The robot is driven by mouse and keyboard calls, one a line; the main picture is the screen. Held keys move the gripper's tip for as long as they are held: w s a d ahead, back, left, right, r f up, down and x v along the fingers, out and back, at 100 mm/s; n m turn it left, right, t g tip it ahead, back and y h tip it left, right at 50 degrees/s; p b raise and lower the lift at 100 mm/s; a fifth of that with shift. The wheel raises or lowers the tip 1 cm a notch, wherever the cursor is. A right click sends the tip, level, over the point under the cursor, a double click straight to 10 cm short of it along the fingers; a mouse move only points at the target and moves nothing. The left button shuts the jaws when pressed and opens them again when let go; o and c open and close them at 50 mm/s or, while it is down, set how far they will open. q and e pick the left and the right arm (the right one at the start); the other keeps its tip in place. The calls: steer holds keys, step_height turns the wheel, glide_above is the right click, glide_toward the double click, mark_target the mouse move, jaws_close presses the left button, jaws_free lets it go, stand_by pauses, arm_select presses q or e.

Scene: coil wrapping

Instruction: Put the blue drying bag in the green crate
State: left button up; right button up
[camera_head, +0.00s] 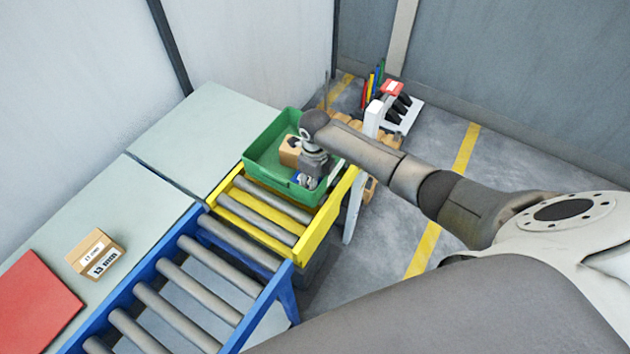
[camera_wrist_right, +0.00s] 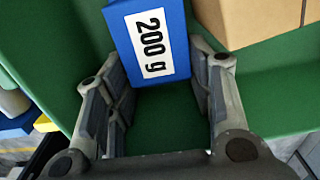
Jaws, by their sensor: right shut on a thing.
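The green crate (camera_head: 268,178) stands at the far end of the roller conveyor; its green walls and floor also show in the wrist view (camera_wrist_right: 62,45). My right gripper (camera_head: 309,174) reaches down into the crate near its front right corner. It is shut on the blue drying bag (camera_head: 303,181), which has a white label reading "200 g" in the wrist view (camera_wrist_right: 150,40). The bag is between the fingers (camera_wrist_right: 158,75), inside the crate walls. I cannot tell if it touches the crate floor. My left gripper is not in view.
A brown cardboard box (camera_head: 290,151) is in the crate beside the bag. A yellow-framed conveyor section (camera_head: 318,235) joins a blue one (camera_head: 262,300). Another small box (camera_head: 95,253) and a red sheet (camera_head: 38,303) lie on the grey table (camera_head: 140,205). A rack with tools (camera_head: 392,105) stands behind.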

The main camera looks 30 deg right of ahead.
steer(key=o, duration=0.8)
steer(key=shift+c, duration=0.2)
step_height(320, 180, up, 12)
stand_by(0.4)
